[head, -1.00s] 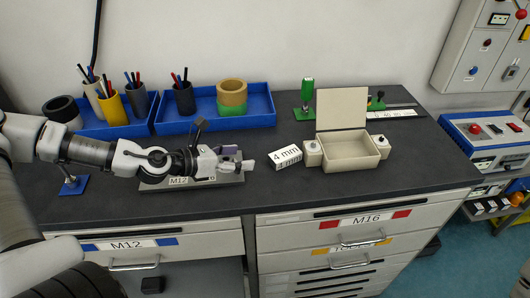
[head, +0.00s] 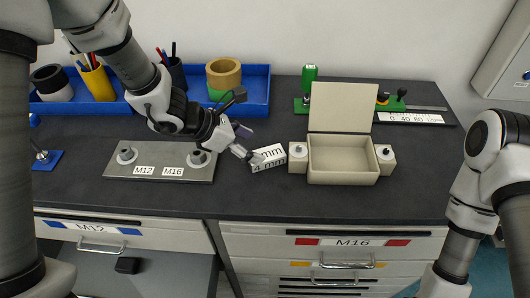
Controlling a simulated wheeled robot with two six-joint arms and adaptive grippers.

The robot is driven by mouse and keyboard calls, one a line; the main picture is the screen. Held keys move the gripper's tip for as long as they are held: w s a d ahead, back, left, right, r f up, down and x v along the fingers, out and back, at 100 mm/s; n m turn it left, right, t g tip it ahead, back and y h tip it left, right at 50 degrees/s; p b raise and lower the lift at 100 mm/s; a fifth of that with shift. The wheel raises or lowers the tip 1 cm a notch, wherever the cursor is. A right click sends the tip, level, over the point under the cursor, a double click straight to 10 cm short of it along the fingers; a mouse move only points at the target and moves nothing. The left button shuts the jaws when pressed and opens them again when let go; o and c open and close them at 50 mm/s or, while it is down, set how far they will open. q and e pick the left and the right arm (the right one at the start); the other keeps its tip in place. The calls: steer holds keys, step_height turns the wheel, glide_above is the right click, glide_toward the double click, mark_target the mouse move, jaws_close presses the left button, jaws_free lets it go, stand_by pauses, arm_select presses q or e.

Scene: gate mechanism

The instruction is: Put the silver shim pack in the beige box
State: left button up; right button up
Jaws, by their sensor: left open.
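The silver shim pack (head: 268,158) is a small pale block with "4 mm" labels, lying on the dark bench top left of the box. The beige box (head: 343,177) stands open with its lid (head: 343,107) raised at the back, and its visible inside looks empty. My left gripper (head: 246,141) is open, pointing right and down at the left end of the pack. I cannot tell whether a finger touches it. My right arm shows at the right edge; its gripper is out of view.
A grey plate (head: 158,176) marked M12 and M16 with two knobs lies left of the pack. Blocks with knobs flank the box. The front bench strip is clear.

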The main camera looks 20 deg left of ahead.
mark_target(265, 154)
arm_select(q)
steer(key=shift+d+f+p, duration=0.15)
steer(key=shift+f+p, duration=0.55)
steer(key=shift+f, duration=0.2)
steer(key=x, duration=0.2)
steer(key=p+x, duration=0.1)
steer(key=x, duration=0.2)
steer(key=shift+w+d+p, duration=0.3)
steer(key=shift+w, duration=0.05)
steer(key=shift+s+a+r, duration=0.1)
steer(key=shift+s+a, duration=0.2)
steer(key=shift+c, duration=1.3)
steer(key=shift+r, duration=0.1)
steer(key=c, duration=0.5)
jaws_close()
arm_select(e)
steer(key=r, duration=0.3)
steer(key=shift+s+a+r, duration=0.3)
steer(key=shift+s+a, duration=0.05)
steer(key=shift+a, duration=0.05)
